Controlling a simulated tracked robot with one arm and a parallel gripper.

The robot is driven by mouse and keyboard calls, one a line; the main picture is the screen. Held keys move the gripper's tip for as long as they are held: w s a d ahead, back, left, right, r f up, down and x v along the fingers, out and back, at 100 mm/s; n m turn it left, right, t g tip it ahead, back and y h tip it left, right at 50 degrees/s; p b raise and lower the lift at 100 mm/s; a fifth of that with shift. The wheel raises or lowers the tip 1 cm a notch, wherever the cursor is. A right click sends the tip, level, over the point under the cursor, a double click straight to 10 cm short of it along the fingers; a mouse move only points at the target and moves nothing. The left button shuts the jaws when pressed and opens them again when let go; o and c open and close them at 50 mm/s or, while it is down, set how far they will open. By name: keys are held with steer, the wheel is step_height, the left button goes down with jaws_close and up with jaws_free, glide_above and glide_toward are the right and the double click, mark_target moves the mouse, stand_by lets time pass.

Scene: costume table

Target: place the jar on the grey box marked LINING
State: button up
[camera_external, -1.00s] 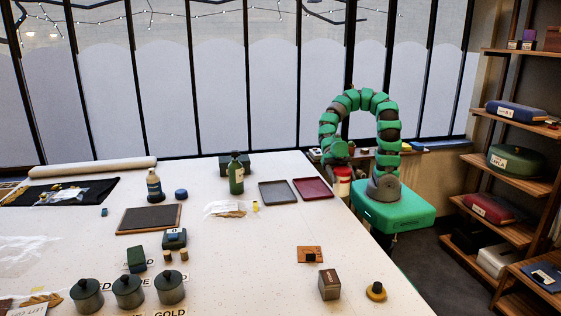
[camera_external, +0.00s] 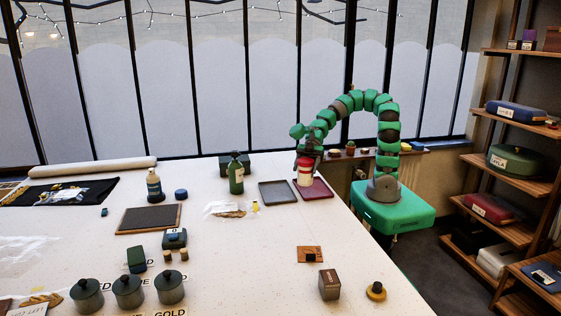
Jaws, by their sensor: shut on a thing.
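My gripper (camera_external: 307,155) is shut on a red jar (camera_external: 305,177) with a pale label, gripping it around the top. The jar is upright at the left part of the dark red tray (camera_external: 322,193), overlapping it in the picture; I cannot tell whether it touches the tray. A small grey-brown box (camera_external: 329,286) stands at the front right of the table, with marks too small to read. A dark box (camera_external: 228,160) stands at the back behind the green bottle. I cannot read LINING on any box.
A grey tray (camera_external: 277,198) lies left of the jar, and a green bottle (camera_external: 236,176) stands beyond it. The table (camera_external: 250,250) between the trays and these is clear.

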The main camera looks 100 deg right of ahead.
steer(key=w+d+r+m+t+h, duration=0.2)
steer(key=w+d+m+h, duration=0.15)
steer(key=d, duration=0.45)
steer(key=w+d+r+m+t+h+p, duration=0.1)
steer(key=w+d+r+m+t+h, duration=0.15)
steer(key=w+d, duration=0.45)
steer(key=w+d+r+m+t+h, duration=0.2)
steer(key=d+m+h, duration=0.15)
steer(key=d, duration=0.65)
steer(key=shift+m+g, duration=0.25)
steer(key=shift+m, duration=0.1)
steer(key=shift+w+d+f+p, duration=0.15)
steer(key=shift+w+d+f, duration=0.65)
steer(key=shift+w, duration=1.6)
steer(key=shift+w+d+f+p, duration=0.15)
steer(key=shift+w+d+f, duration=0.65)
steer(key=shift+w, duration=1.55)
steer(key=shift+w+d+f+p, duration=0.15)
steer(key=shift+w+d+f, duration=0.65)
steer(key=shift+w, duration=1.6)
steer(key=shift+d, duration=0.15)
steer(key=o, duration=1.2)
steer(key=shift+c, duration=0.2)
steer(key=shift+r, duration=0.1)
steer(key=v, duration=1.2)
